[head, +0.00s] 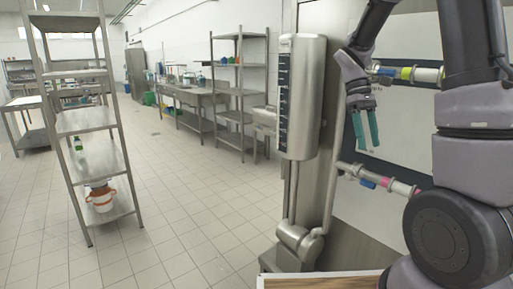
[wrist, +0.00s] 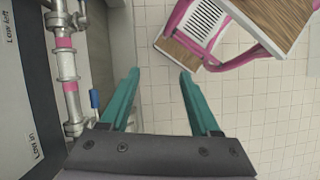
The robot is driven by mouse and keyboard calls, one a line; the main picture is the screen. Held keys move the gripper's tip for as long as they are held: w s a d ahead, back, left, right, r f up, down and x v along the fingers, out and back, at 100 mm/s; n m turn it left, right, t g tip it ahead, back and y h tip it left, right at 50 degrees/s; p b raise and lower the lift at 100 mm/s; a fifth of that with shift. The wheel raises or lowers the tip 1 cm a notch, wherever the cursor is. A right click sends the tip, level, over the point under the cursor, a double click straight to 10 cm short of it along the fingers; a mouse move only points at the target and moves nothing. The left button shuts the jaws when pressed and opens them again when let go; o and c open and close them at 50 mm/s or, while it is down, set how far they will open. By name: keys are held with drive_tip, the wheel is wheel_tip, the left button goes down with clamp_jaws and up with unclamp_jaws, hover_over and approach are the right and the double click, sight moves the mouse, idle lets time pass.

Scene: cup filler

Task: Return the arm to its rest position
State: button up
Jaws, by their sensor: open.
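My gripper (head: 366,148) hangs at the right in the head view, pointing down, in front of the filler machine's panel. Its two teal fingers are apart with nothing between them. In the wrist view my gripper (wrist: 158,75) also shows open and empty above the tiled floor. My arm is bent at the right of the head view, with the elbow out of frame at the top.
Pipes with a pink band (wrist: 66,62) and a blue-handled valve (wrist: 94,98) run close left of the fingers. A pink-framed cart (wrist: 212,30) stands at upper right. A steel cylinder (head: 303,95) stands left of the gripper. A steel shelf (head: 86,121) stands farther left; floor between is clear.

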drive_tip(key=s+a+r+m+t+y, duration=0.2)
drive_tip(key=s+a+r+m+t, duration=0.1)
drive_tip(key=s+r+m+t, duration=0.2)
drive_tip(key=s+a+r+m+t+y, duration=0.2)
drive_tip(key=s+a+r+m+t, duration=0.1)
drive_tip(key=s+r+m+t, duration=0.2)
wheel_tip(320, 180, up, 3)
drive_tip(key=s+t, duration=0.1)
drive_tip(key=s, duration=0.1)
drive_tip(key=shift+s+r+t, duration=0.2)
drive_tip(key=shift+s+t, duration=0.1)
idle(1.2)
